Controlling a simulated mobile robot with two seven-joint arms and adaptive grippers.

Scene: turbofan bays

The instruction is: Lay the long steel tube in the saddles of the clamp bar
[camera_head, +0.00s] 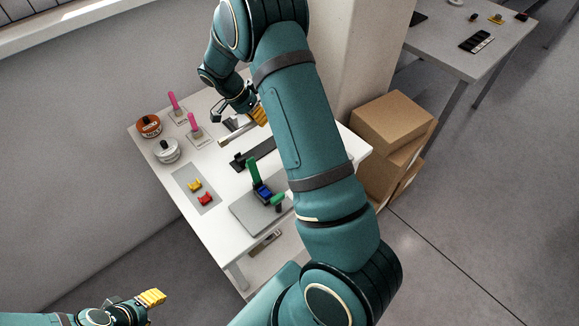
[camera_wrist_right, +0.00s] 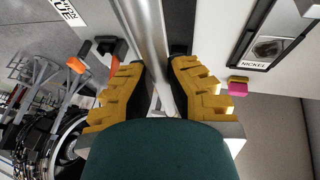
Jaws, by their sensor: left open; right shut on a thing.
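The long steel tube (camera_wrist_right: 150,40) runs between the yellow fingers of my right gripper (camera_wrist_right: 155,85) in the right wrist view. My right gripper (camera_head: 258,116) is shut on it. In the head view a silver end of the tube (camera_head: 235,134) shows above the far part of the white table; my right arm hides the rest. A black bar (camera_head: 258,152), apparently the clamp bar, lies on the table nearer than the tube, partly behind my arm. I cannot make out its saddles. My left gripper (camera_head: 150,298) is open and empty, off the table at the lower left.
Two round tubs (camera_head: 149,126) (camera_head: 166,151) and two pink-handled tools (camera_head: 174,101) (camera_head: 194,123) stand at the table's left. A grey mat (camera_head: 208,207) holds yellow and red pieces. A grey plate (camera_head: 247,218) lies near a green-and-blue fixture (camera_head: 262,188). Cardboard boxes (camera_head: 390,125) stand right.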

